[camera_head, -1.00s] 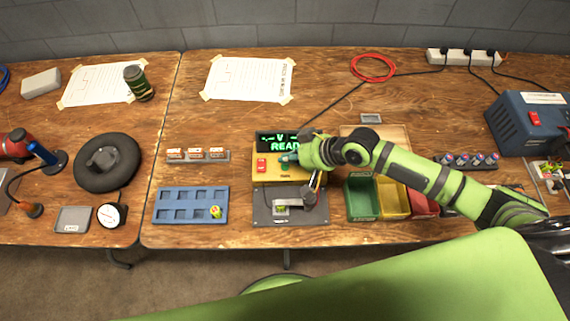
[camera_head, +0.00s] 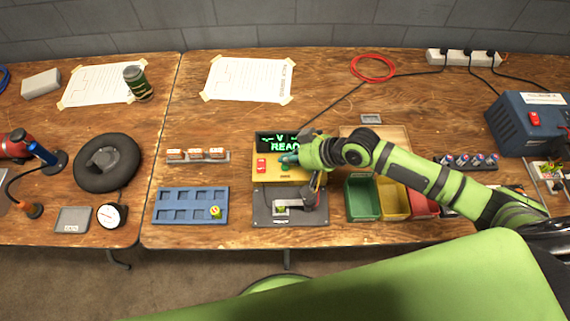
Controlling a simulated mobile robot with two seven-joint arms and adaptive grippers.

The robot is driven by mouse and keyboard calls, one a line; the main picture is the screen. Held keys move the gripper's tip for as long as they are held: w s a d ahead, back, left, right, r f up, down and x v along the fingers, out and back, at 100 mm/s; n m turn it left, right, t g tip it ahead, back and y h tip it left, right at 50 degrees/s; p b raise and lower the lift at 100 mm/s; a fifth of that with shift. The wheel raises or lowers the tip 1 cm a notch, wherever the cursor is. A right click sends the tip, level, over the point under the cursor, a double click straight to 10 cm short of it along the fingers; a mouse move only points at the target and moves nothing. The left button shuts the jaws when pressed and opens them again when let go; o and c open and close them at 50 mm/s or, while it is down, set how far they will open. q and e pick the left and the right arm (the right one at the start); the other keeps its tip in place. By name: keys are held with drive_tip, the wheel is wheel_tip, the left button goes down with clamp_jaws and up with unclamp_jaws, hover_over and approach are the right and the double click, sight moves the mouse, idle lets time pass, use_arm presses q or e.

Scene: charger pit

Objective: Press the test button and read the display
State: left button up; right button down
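A yellow tester box (camera_head: 265,178) stands on the right-hand bench. Its dark display (camera_head: 268,137) glows green with a dash, a "V" and a dash above a word that starts "READ"; my arm covers the right end. A red switch (camera_head: 262,165) is on the box's left side. My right gripper (camera_head: 289,160) is over the right part of the box face, and its fingers are too small and covered to read. The test button is not visible and may be hidden behind it. A grey fixture (camera_head: 262,217) sits in front of the box. My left gripper is not in view.
A blue tray (camera_head: 165,212) with one small yellow-green piece lies left of the fixture. Green, yellow and red bins (camera_head: 362,207) stand to the right, under my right arm. A blue power supply (camera_head: 522,125) is at the far right. The bench behind the tester is mostly clear.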

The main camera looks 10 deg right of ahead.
sight(288, 167)
drive_tip(key=shift+f, duration=0.45)
drive_tip(key=shift+f+b, duration=0.3)
drive_tip(key=shift+f, duration=0.1)
idle(0.7)
drive_tip(key=shift+r, duration=0.15)
drive_tip(key=shift+r+p, duration=0.7)
drive_tip(key=shift+p, duration=0.25)
wheel_tip(288, 167, up, 5)
drive_tip(key=p, duration=0.5)
drive_tip(key=shift+s+f, duration=0.1)
idle(0.5)
